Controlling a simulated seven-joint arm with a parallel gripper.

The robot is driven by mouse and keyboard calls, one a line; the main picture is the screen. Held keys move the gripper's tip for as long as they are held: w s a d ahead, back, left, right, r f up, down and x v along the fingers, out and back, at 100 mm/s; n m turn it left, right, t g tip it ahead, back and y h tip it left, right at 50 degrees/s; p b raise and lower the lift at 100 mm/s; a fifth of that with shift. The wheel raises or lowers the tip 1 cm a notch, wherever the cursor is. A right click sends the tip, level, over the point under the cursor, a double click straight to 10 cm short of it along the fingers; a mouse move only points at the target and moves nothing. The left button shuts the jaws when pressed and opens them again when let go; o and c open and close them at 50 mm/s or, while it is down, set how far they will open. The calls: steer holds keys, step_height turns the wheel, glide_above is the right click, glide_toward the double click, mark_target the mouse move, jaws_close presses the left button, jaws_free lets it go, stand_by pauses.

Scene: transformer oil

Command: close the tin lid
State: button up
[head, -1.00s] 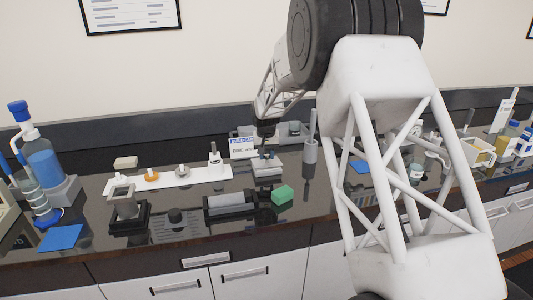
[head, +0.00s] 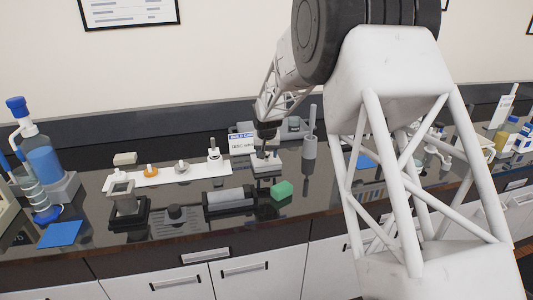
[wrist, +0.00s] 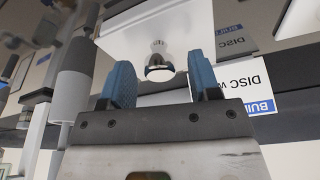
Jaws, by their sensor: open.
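My gripper (head: 266,152) is open, pointing down just above a small pale grey box (head: 266,167) on the dark bench in the head view. This box may be the tin; its lid is too small to make out. In the wrist view my gripper (wrist: 161,88) shows two blue fingertips spread apart. A pale panel with a shiny round knob (wrist: 159,68) lies beyond and between them. I cannot tell whether this panel belongs to the tin. I see nothing gripped.
A card (head: 242,145) stands behind the box, and a grey cylinder holder (head: 309,148) is close on the right. A green block (head: 282,190) lies in front. A white strip with small items (head: 165,176) and a dark roller device (head: 230,200) are to the left.

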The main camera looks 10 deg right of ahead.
mark_target(267, 163)
steer(key=v, duration=0.7)
steer(key=shift+r, duration=0.35)
steer(key=s+a+r, duration=0.1)
steer(key=s+r, duration=0.3)
steer(key=s, duration=0.5)
steer(key=s+a+r+n, duration=0.1)
steer(key=s+r, duration=0.3)
steer(key=s, duration=0.5)
steer(key=s+a+r, duration=0.1)
steer(key=s+r, duration=0.3)
steer(key=s, duration=0.5)
steer(key=s+a+f+n, duration=0.1)
steer(key=s+f, duration=0.2)
steer(key=s, duration=2.4)
steer(key=shift+s, duration=0.15)
